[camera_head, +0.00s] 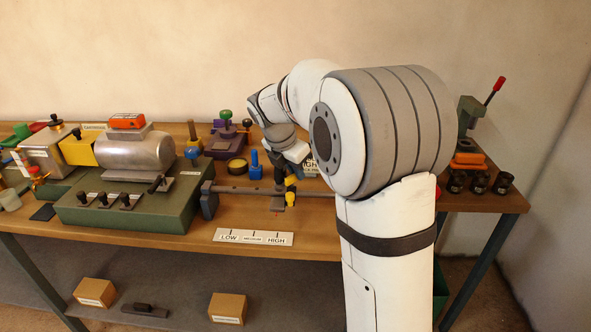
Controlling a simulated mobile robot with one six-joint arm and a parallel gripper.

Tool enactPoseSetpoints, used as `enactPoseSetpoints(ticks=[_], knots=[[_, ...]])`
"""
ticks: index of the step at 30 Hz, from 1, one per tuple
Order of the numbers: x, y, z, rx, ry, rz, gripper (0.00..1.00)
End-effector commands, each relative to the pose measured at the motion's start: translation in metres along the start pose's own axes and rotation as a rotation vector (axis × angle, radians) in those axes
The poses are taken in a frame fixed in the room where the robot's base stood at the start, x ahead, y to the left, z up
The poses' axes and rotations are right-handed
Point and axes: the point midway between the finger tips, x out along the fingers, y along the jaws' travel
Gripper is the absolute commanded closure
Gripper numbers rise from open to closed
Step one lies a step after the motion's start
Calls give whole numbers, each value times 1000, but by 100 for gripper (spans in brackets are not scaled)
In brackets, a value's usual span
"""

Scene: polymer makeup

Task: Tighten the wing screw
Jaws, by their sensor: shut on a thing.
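My gripper (280,178) points down over the small grey slider (278,204) on the horizontal grey bar, left of my arm. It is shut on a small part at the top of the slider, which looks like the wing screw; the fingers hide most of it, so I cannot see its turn. A yellow knob (291,198) sits at the slider's right side. A white scale card (253,237) marked LOW and HIGH lies in front of the slider.
A green base (130,212) with a silver motor (135,152) stands at the left. A blue-handled tool (255,165) and a yellow-topped round tin (237,166) stand behind the bar. A press with a red lever (495,90) and black cups are at the right.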

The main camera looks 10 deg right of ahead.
Motion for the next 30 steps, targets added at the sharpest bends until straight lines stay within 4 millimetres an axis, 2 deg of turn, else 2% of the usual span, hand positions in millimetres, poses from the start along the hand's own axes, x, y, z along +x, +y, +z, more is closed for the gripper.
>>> enactPoseSetpoints(ticks=[16, 30], knots=[[-2, -1, 1, 63, 1, -27, 100], [-5, -6, 1, 412, 0, -173, 100]])
